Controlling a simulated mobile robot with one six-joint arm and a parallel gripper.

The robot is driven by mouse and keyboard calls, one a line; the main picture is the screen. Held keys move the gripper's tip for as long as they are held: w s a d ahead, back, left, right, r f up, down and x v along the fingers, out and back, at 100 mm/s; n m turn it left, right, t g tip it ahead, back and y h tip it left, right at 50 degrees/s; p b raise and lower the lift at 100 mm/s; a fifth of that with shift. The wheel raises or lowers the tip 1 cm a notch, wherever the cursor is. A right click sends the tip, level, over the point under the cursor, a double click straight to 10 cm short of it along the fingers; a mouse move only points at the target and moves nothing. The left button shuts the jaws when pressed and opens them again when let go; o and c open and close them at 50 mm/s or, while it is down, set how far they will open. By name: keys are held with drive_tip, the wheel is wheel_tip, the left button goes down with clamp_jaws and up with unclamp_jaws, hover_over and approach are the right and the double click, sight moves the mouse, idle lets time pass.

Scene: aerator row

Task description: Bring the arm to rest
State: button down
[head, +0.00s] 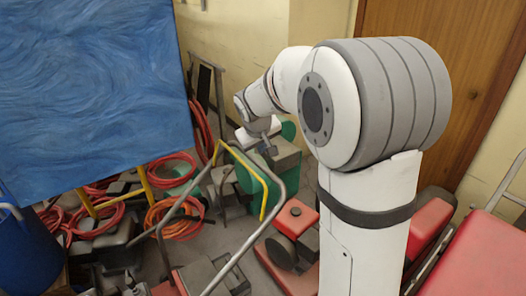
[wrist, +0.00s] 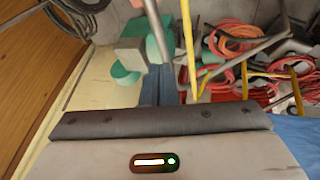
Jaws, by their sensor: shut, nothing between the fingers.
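My arm (head: 385,105) rises at the right of the head view and reaches back and left over the cluttered floor. My gripper (head: 270,149) hangs at its far end, small in that view, near green and grey equipment. In the wrist view its housing fills the bottom, and my gripper's fingers (wrist: 160,84) stand together at the middle, shut with nothing between them. A grey metal tube (wrist: 158,28) passes close to the fingertips in that picture; whether it touches them I cannot tell.
A blue swirled panel (head: 95,85) stands at left, with a blue barrel (head: 25,250) below. Coiled orange hoses (head: 175,218), a bent metal handle (head: 235,262), a yellow bar (head: 266,190) and red machines (head: 296,217) crowd the floor. A wooden door (head: 420,20) is behind my arm.

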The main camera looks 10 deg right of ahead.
drive_tip(key=s+m+g+y, duration=0.2)
drive_tip(key=s+m, duration=0.1)
drive_tip(key=s, duration=2.3)
drive_tip(key=shift+s+d, duration=0.35)
drive_tip(key=shift+s, duration=0.05)
